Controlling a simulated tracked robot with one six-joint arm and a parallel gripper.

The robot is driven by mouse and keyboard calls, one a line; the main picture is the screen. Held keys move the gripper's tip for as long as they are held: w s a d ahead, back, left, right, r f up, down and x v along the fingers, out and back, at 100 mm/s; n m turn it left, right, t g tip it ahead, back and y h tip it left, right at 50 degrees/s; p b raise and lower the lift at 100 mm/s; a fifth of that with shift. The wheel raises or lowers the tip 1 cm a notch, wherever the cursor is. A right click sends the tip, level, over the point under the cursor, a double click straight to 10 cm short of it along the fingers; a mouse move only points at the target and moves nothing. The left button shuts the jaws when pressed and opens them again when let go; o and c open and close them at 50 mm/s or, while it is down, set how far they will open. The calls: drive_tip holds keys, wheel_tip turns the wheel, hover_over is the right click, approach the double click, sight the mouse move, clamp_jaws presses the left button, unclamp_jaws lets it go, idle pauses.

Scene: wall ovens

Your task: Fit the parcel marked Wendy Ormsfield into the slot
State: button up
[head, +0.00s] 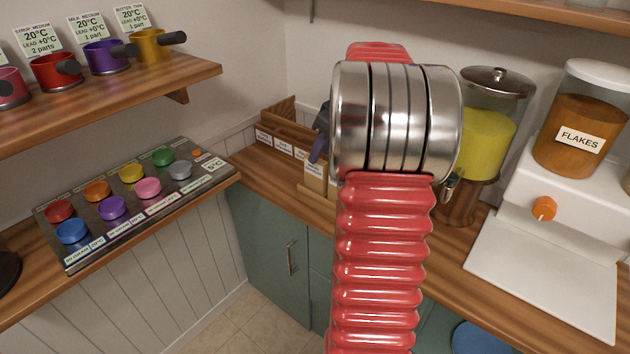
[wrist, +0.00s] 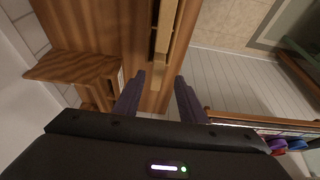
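My gripper (head: 317,150) shows only in part behind my red arm, above the back counter. In the wrist view its two dark fingers (wrist: 158,92) are apart, with wooden counter and a pale wooden strip showing between them and no parcel visible there. A small tan parcel (head: 314,183) with a white label stands just below the gripper in the head view, partly hidden by my arm. Its name is too small to read. A wooden rack (head: 279,112) with several white-labelled compartments stands left of it; those labels are unreadable too, so I cannot tell which slot matches.
A pale wooden tray (head: 312,194) lies under the parcel. A dispenser with yellow contents (head: 487,140) and a white flakes machine (head: 545,240) stand to the right. A panel of coloured knobs (head: 135,200) and a shelf of coloured pots (head: 107,56) are at left.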

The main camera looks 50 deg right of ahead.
sight(316, 179)
drive_tip(key=x, duration=0.4)
drive_tip(key=shift+d, duration=0.2)
drive_tip(key=shift+c, duration=0.3)
clamp_jaws()
idle(0.4)
